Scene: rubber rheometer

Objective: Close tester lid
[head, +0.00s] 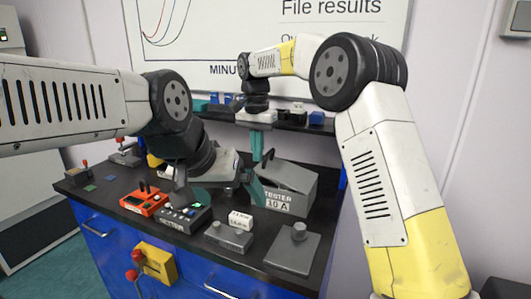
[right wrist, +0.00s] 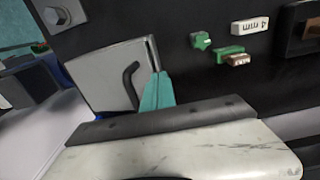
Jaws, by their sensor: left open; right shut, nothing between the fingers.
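The tester (head: 290,203) is a grey box labelled "TESTER 10 A" on the dark bench top. Its grey lid (head: 288,177) lies at a slant over the box; I cannot tell how wide any gap under it is. In the right wrist view the grey panel (right wrist: 100,78) with a dark bent handle (right wrist: 131,85) appears to be the lid. My right gripper (head: 257,148) is shut and empty, pointing down at the tester's back left; its teal fingers (right wrist: 157,92) show beside the handle. My left gripper (head: 225,190) is open and empty, left of the tester, one finger near its front left corner.
A shelf (head: 290,125) with small items runs behind.

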